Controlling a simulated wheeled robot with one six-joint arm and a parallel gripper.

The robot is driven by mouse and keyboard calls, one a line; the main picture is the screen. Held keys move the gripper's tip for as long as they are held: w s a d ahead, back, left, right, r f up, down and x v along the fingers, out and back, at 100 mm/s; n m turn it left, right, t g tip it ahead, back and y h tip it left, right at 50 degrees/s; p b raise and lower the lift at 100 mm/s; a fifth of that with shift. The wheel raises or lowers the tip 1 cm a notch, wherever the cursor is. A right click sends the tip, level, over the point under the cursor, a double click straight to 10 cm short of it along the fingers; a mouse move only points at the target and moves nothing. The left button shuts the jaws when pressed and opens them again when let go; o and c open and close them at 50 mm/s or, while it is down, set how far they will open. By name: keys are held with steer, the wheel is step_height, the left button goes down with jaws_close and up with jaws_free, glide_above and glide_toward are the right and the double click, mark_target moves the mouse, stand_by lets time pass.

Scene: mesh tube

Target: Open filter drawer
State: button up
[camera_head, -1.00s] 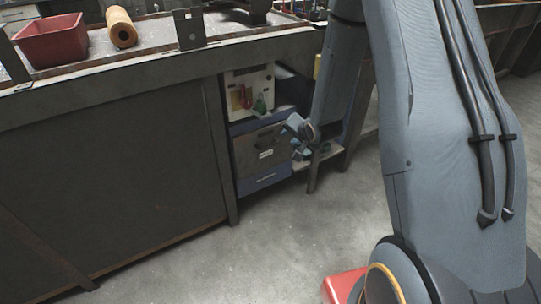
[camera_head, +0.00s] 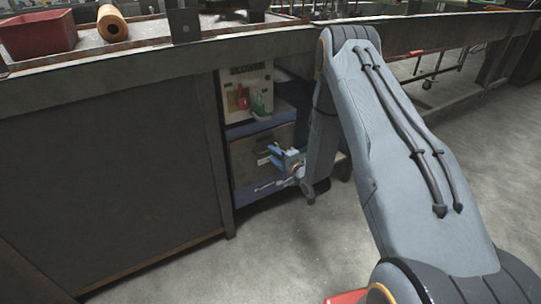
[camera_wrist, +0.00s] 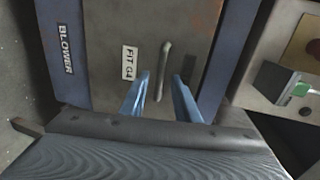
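The filter drawer (camera_wrist: 112,35) has a grey metal front with a white label reading "FIT G4" and a slim bar handle (camera_wrist: 164,70). In the head view the drawer (camera_head: 247,160) sits in a blue cabinet under the workbench and looks closed. My gripper (camera_wrist: 160,80) points at the drawer front with its two blue fingers apart, one on each side of the handle's lower end. I cannot tell whether the fingers touch the handle. In the head view my gripper (camera_head: 275,156) is in front of the drawer, covering part of it.
A blue frame strip labelled "BLOWER" (camera_wrist: 65,48) borders the drawer. A control panel (camera_head: 248,92) with a red and a green part is above it. The workbench edge (camera_head: 120,70) overhangs the cabinet. The floor (camera_head: 270,250) in front is clear.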

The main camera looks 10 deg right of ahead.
steer(key=shift+x, duration=1.25)
jaws_close()
steer(key=shift+s, duration=0.1)
